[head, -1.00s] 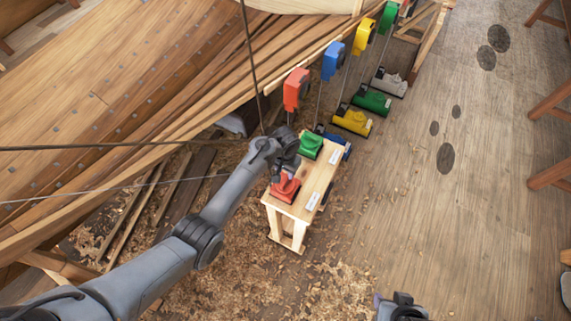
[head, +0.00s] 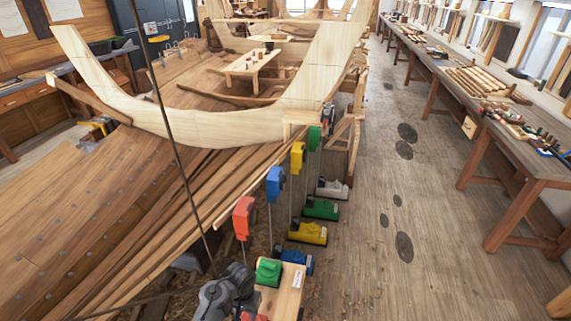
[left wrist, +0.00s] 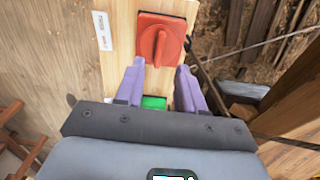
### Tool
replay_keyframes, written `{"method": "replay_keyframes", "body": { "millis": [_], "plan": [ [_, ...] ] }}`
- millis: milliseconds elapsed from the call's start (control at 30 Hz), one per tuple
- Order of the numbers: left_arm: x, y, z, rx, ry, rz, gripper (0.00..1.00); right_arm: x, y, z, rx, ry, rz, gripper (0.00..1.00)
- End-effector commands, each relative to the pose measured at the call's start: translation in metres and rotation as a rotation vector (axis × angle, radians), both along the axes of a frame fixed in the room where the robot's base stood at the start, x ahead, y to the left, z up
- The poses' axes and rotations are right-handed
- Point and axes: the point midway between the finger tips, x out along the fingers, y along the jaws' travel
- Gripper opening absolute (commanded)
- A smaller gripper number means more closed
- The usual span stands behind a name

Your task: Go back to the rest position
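My left arm reaches up from the bottom of the head view, and its wrist (head: 228,292) is beside the small wooden stand (head: 288,290). In the left wrist view my left gripper (left wrist: 160,66) has its two purple fingers well apart, with nothing held between them. A red block with a raised knob (left wrist: 160,36) sits on the stand just beyond the fingertips. A green block (left wrist: 153,102) shows partly between the finger bases; it also shows on the stand in the head view (head: 268,271). The head view hides my left fingertips. My right gripper is not in view.
Hanging red (head: 243,217), blue (head: 274,183) and yellow (head: 297,157) clamps line the planked hull (head: 130,215). Yellow (head: 309,233) and green (head: 321,209) blocks stand on the floor below. A long workbench (head: 500,130) runs along the right. The floor between is mostly clear.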

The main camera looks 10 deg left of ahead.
Motion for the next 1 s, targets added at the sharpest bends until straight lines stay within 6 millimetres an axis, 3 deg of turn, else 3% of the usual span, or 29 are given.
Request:
{"method": "replay_keyframes", "body": {
  "millis": [167,300,467,567,700,867,1000],
  "plan": [
    [-0.065,0.008,-0.050,0.011,0.120,0.004,0.38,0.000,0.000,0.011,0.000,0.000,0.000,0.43],
    [-0.150,0.021,-0.087,0.029,0.213,0.014,0.38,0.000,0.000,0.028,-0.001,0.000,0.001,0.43],
    [-0.233,0.038,-0.087,0.053,0.224,0.053,0.38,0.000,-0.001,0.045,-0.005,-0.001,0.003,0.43],
    [-0.274,0.046,-0.067,0.064,0.195,0.066,0.38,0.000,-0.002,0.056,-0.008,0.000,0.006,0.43],
    [-0.313,0.053,-0.018,0.061,0.116,0.070,0.38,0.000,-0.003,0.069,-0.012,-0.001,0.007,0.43],
    [-0.326,0.053,0.055,0.038,-0.018,0.061,0.38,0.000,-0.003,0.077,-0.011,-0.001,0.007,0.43],
    [-0.313,0.052,0.119,0.010,-0.159,0.050,0.38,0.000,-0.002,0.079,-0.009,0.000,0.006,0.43]
  ]
}}
